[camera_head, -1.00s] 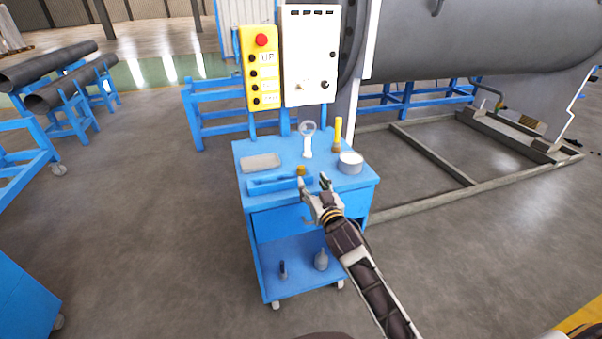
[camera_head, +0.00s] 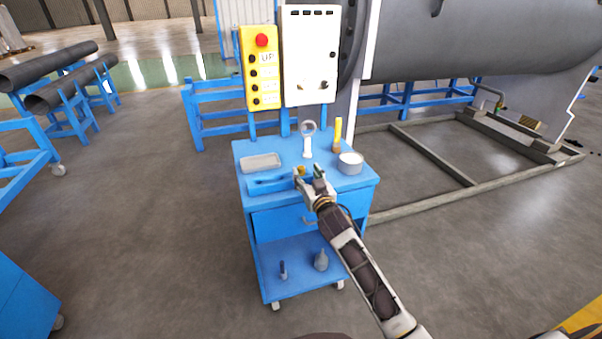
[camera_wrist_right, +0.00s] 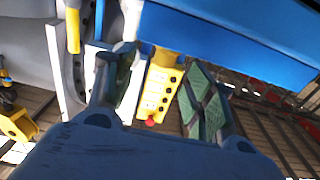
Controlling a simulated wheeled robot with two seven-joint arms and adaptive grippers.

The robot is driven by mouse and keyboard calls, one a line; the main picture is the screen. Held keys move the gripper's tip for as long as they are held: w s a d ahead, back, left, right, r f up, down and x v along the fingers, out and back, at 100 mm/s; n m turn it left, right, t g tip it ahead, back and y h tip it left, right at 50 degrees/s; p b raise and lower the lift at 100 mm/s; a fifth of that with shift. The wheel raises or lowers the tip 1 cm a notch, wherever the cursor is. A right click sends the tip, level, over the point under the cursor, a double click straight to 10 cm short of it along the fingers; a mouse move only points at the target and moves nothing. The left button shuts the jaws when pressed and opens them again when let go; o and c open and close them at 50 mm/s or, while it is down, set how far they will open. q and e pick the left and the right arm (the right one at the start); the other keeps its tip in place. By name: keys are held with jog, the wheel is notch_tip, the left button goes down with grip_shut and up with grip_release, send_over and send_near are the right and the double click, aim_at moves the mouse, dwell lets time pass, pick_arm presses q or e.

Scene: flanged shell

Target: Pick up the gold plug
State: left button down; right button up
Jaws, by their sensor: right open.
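The small gold plug (camera_head: 301,170) is at the front of the cart top, by the blue tray. In the head view it shows just beyond my right gripper (camera_head: 309,176), close to the left finger. I cannot tell whether they touch. The right gripper is open, with its two fingers apart over the front of the cart top. In the right wrist view the open fingers (camera_wrist_right: 162,95) have nothing visible held between them, and I cannot make out the plug there. My left gripper is not in view.
The blue cart (camera_head: 240,180) also carries a blue tray (camera_head: 268,186), a grey tray (camera_head: 260,162), a ring-ended tool (camera_head: 308,140), a yellow-handled brush (camera_head: 338,132) and a round tin (camera_head: 351,163). A yellow control box (camera_head: 260,68) stands behind.

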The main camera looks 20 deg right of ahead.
aim_at(303, 170)
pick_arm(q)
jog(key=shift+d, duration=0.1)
pick_arm(e)
jog(key=shift+w+a, duration=0.2)
jog(key=shift+w, duration=1.1)
jog(key=shift+w+f, duration=0.1)
jog(key=shift+w, duration=1.15)
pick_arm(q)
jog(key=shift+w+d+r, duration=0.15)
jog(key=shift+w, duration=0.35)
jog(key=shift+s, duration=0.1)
pick_arm(e)
jog(key=shift+a, duration=0.1)
jog(key=c, duration=1)
jog(key=shift+c, duration=0.2)
